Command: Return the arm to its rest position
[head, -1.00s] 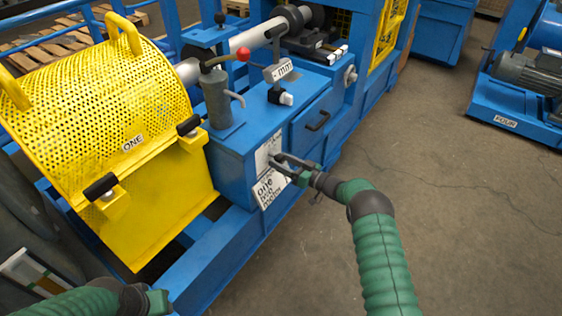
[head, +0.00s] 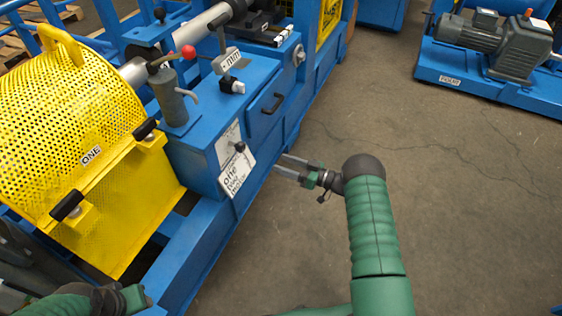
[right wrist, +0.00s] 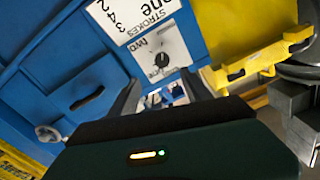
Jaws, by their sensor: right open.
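My right gripper (head: 284,170) is open and empty, with its fingers apart. It hangs over the floor just right of the blue machine's front corner, apart from the panel. My right arm comes up from the bottom of the head view. The black knob (head: 240,147) sits on a white plate above a lettered label (head: 234,176) on the blue cabinet. The knob (right wrist: 162,60) also shows in the right wrist view, beyond the gripper fingers, with nothing gripping it. Part of my left arm shows at the bottom left, but its fingers are not visible.
A yellow perforated guard (head: 65,105) marked ONE stands left of the cabinet. A red-tipped lever (head: 188,52) and a grey cylinder (head: 172,97) rise from the machine. Another blue machine with a grey motor (head: 470,33) stands at the upper right. The concrete floor (head: 450,200) between is clear.

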